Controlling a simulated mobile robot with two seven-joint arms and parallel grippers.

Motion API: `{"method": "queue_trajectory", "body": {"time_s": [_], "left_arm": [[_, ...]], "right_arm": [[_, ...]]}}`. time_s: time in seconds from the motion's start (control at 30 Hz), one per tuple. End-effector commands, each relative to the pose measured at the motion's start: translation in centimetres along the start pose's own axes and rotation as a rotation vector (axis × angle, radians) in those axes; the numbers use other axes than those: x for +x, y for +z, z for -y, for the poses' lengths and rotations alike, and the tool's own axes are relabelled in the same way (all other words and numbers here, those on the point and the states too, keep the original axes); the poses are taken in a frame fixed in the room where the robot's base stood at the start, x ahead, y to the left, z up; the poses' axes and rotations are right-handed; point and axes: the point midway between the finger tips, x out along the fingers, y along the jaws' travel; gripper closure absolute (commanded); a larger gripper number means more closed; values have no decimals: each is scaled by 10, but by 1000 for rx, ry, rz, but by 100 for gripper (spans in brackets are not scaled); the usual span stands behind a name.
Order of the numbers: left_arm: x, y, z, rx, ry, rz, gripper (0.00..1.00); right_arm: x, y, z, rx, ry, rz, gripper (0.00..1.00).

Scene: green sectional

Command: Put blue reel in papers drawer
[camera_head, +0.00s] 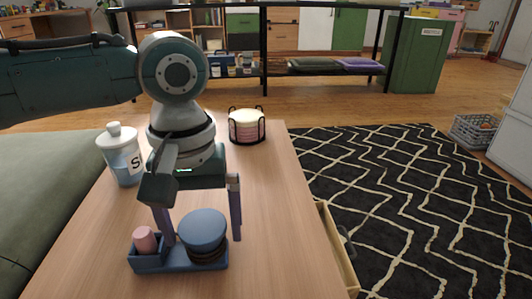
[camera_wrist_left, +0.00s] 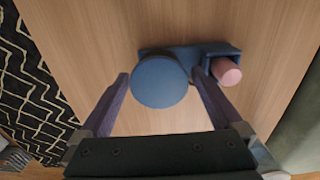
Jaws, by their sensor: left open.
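A round blue reel-like object (camera_head: 204,229) with darker layers under its top sits on a small blue holder (camera_head: 150,265) on the wooden table. My left gripper (camera_head: 203,226) points down over it, open, with one finger on each side. In the left wrist view the round blue top (camera_wrist_left: 160,82) lies between the open fingertips (camera_wrist_left: 161,76); contact cannot be told. A wooden drawer (camera_head: 345,262) is pulled out at the table's right side, its inside mostly hidden. I cannot read a papers label on it. My right gripper is not in view.
A pink cylinder (camera_head: 145,240) stands in the holder beside the left finger. A lidded jar (camera_head: 121,155) and a black wire rack with pale discs (camera_head: 247,126) stand farther back. The table's right half is clear. A green sofa (camera_head: 45,195) borders the left.

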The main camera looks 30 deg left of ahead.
Motion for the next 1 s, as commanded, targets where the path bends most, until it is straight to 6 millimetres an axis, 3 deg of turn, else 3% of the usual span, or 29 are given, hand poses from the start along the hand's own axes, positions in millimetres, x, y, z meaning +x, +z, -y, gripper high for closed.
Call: {"method": "queue_trajectory", "body": {"time_s": [0.17, 0.83, 1.0], "left_arm": [[-2, 0, 0, 0, 1, -1, 2], [-2, 0, 0, 1, 1, 0, 78], [-2, 0, 0, 1, 1, 0, 79]], "right_arm": [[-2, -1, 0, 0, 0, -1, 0], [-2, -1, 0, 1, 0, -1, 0], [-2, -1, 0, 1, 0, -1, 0]]}}
